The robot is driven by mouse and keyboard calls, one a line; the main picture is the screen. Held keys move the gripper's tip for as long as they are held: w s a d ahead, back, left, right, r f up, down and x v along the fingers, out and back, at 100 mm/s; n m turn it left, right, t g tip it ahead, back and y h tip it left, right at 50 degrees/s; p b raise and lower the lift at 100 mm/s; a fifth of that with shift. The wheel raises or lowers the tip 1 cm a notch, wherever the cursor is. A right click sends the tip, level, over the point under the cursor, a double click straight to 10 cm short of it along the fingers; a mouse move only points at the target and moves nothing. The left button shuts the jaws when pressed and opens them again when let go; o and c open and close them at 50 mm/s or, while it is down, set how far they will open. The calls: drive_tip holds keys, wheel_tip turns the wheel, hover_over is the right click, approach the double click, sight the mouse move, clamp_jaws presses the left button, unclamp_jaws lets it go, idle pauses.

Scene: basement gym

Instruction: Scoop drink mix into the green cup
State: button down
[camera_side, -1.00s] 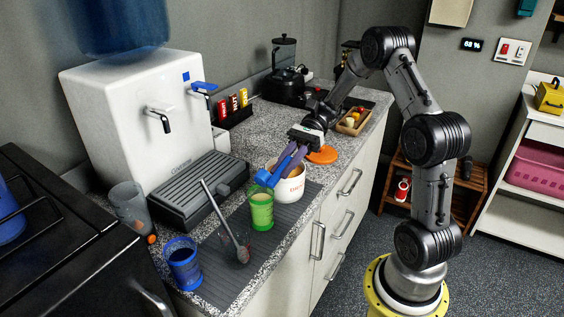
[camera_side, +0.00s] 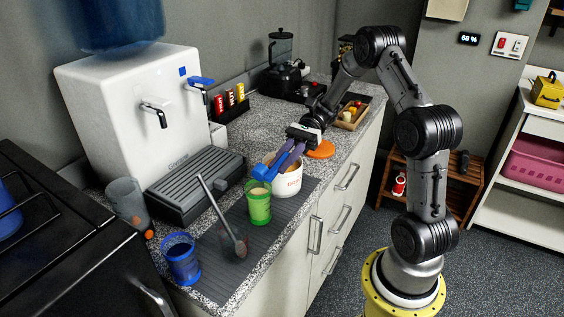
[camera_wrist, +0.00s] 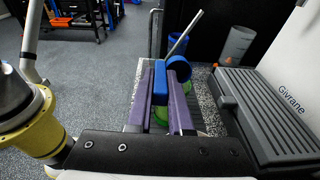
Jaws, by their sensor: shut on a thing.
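My gripper (camera_side: 282,159), with purple fingers, is shut on a blue scoop (camera_side: 262,172). The scoop is at the left side of the white canister (camera_side: 289,186), just above and behind the green cup (camera_side: 259,208). Whether it touches either rim I cannot tell. The green cup stands upright on the dark mat, with something pale showing at its top. In the wrist view, the scoop (camera_wrist: 178,69) is between the finger ends of my gripper (camera_wrist: 161,84). The green cup (camera_wrist: 195,127) is partly hidden below. The scoop's contents are not visible.
A grey-handled spoon (camera_side: 224,217) leans near the green cup. A blue cup (camera_side: 182,262) and a grey tumbler (camera_side: 127,203) stand at the front left. The white water dispenser (camera_side: 120,120) and its grey drip tray (camera_side: 197,185) are behind. An orange lid (camera_side: 321,150) lies behind the canister.

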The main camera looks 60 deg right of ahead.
wheel_tip(320, 180, up, 14)
drive_tip(key=h, duration=0.2)
drive_tip(key=a+f+n+h, duration=0.1)
drive_tip(key=n+h, duration=0.2)
drive_tip(key=h, duration=0.1)
drive_tip(key=w+a+f+n+h, duration=0.1)
drive_tip(key=n+h, duration=0.3)
drive_tip(key=h, duration=0.1)
drive_tip(key=a+f+n+h, duration=0.2)
drive_tip(key=n+h, duration=0.2)
drive_tip(key=shift+w+f+g+h, duration=0.1)
drive_tip(key=shift+w+g+h, duration=0.2)
drive_tip(key=shift+w+h, duration=0.1)
drive_tip(key=w+d+f, duration=0.1)
drive_tip(key=d+f, duration=0.4)
drive_tip(key=d, duration=0.8)
drive_tip(key=shift+m, duration=0.3)
drive_tip(key=shift+a+f, duration=0.15)
drive_tip(key=shift+f, duration=4.55)
